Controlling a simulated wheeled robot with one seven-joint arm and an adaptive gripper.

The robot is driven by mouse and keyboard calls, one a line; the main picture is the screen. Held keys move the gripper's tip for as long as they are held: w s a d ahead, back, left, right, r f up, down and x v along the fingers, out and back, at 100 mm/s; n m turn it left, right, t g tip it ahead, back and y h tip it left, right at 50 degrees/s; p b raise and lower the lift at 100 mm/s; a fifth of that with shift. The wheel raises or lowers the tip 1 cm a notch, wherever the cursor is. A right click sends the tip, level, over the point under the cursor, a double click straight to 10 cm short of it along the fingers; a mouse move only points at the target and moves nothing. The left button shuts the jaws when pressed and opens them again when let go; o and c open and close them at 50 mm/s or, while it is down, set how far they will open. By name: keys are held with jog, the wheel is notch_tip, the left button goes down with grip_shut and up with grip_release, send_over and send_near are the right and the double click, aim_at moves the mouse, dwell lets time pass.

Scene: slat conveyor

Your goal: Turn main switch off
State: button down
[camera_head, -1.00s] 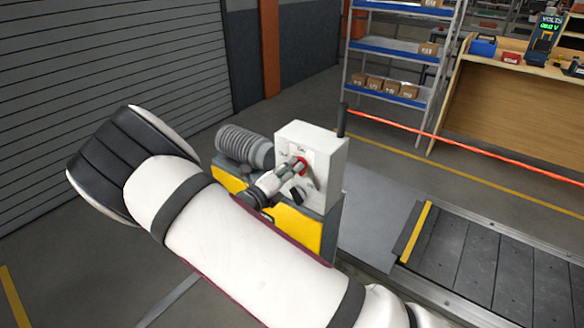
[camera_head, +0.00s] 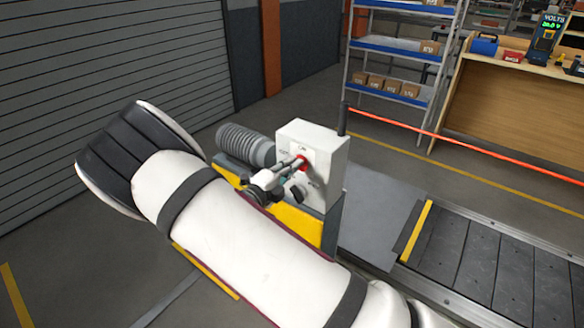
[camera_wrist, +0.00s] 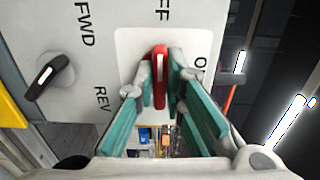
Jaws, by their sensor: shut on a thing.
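The main switch's red handle (camera_wrist: 160,75) is on the white face of the control box (camera_head: 322,150). In the wrist view it lines up with a partly cut-off label ending in "FF" above it. Another label starting with "O" is to its right, partly hidden by a finger. My gripper (camera_wrist: 161,88) is shut on the red handle, with a teal-padded finger on each side. In the head view my gripper (camera_head: 293,166) reaches the box face from the left, and its fingers partly cover the red handle (camera_head: 302,162).
A black selector knob (camera_wrist: 50,76) with "FWD" and "REV" labels sits beside the switch. A grey ribbed motor (camera_head: 245,146) stands left of the box. The slat conveyor (camera_head: 490,265) runs off to the right. A shelf (camera_head: 400,50) and a workbench (camera_head: 500,110) stand behind.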

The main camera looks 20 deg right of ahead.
jog(key=shift+a, duration=0.1)
jog(key=c, duration=1.7)
grip_release()
jog(key=shift+o, duration=0.2)
jog(key=v, duration=1.2)
jog(key=shift+s, duration=0.1)
